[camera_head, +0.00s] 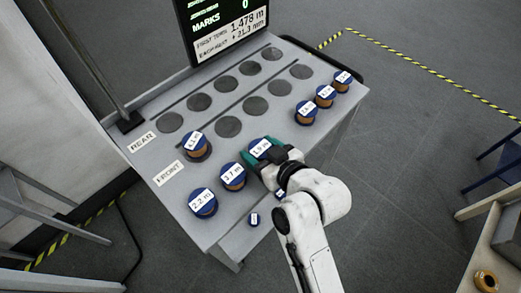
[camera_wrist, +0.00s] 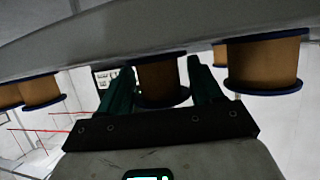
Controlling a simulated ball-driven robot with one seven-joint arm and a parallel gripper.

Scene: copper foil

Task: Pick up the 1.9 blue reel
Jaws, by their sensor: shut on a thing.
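The 1.9 reel (camera_head: 260,147) has a blue top with a white label. It is in the front part of the grey table in the head view. My gripper (camera_head: 264,154) has its teal fingers on either side of it and is shut on it. In the wrist view the copper-coloured reel (camera_wrist: 162,79) with its dark blue flange sits between the two green fingers (camera_wrist: 160,90). Whether the reel still touches the table I cannot tell.
Blue reels labelled 2.2 (camera_head: 203,203) and 3.7 (camera_head: 233,177) stand to the left, with another (camera_head: 196,146) behind. Several reels (camera_head: 325,96) stand at the right. Empty dark round spots (camera_head: 226,83) line the rear of the table (camera_head: 187,105). A display (camera_head: 222,25) rises behind.

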